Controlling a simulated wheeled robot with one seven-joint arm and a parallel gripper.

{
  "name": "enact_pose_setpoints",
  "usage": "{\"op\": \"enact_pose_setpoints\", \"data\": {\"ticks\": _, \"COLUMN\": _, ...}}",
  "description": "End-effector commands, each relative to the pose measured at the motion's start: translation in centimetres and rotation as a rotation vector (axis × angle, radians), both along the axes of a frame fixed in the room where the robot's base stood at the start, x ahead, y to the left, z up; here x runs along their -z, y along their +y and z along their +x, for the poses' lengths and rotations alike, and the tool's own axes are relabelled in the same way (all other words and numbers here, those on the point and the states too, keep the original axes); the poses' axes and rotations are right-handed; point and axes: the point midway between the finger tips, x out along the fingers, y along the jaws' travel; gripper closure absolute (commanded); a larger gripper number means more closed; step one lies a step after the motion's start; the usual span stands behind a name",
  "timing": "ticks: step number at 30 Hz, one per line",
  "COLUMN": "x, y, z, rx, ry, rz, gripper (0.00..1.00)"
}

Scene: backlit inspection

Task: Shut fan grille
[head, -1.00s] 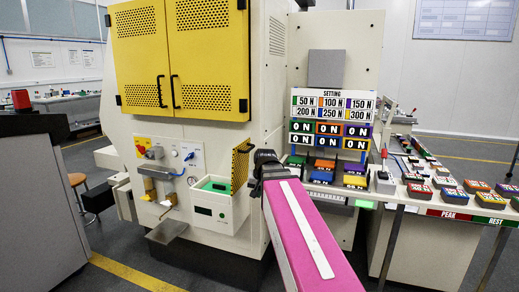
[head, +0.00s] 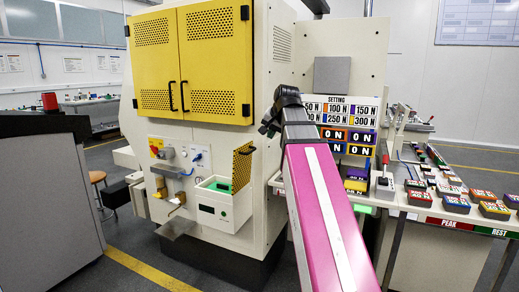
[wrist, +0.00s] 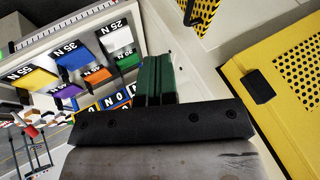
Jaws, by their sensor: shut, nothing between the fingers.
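The fan grille is most likely the small yellow perforated panel (head: 242,161) beside the white box on the machine front. It appears to stand out from the machine, but its exact angle is hard to tell. In the wrist view a yellow perforated panel (wrist: 200,14), apparently the same one, is cut off at the top edge. My gripper (head: 266,128) is in front of the machine's right edge, to the right of and above the panel, apart from it. In the wrist view its dark green fingers (wrist: 155,78) are together with nothing between them.
Large yellow perforated doors (head: 190,60) are shut above; one also fills the right of the wrist view (wrist: 285,125). A white box with a green top (head: 222,203) projects left of the panel. A setting board (head: 347,120) and coloured weight blocks (head: 457,203) stand to the right.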

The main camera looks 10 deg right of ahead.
Motion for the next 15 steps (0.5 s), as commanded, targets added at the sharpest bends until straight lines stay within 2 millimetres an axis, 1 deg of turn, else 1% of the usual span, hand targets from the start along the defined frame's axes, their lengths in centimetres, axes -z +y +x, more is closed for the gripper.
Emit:
{"op": "enact_pose_setpoints", "data": {"ticks": 2, "x": 0.1, "y": 0.0, "z": 0.2, "rx": 0.000, "ry": 0.000, "rz": 0.001, "gripper": 1.00}}
{"op": "enact_pose_setpoints", "data": {"ticks": 5, "x": 0.8, "y": 0.1, "z": 0.6, "rx": 0.001, "ry": 0.000, "rz": 0.001, "gripper": 1.00}}
{"op": "enact_pose_setpoints", "data": {"ticks": 15, "x": 4.6, "y": 0.8, "z": 3.2, "rx": 0.000, "ry": 0.001, "rz": -0.001, "gripper": 1.00}}
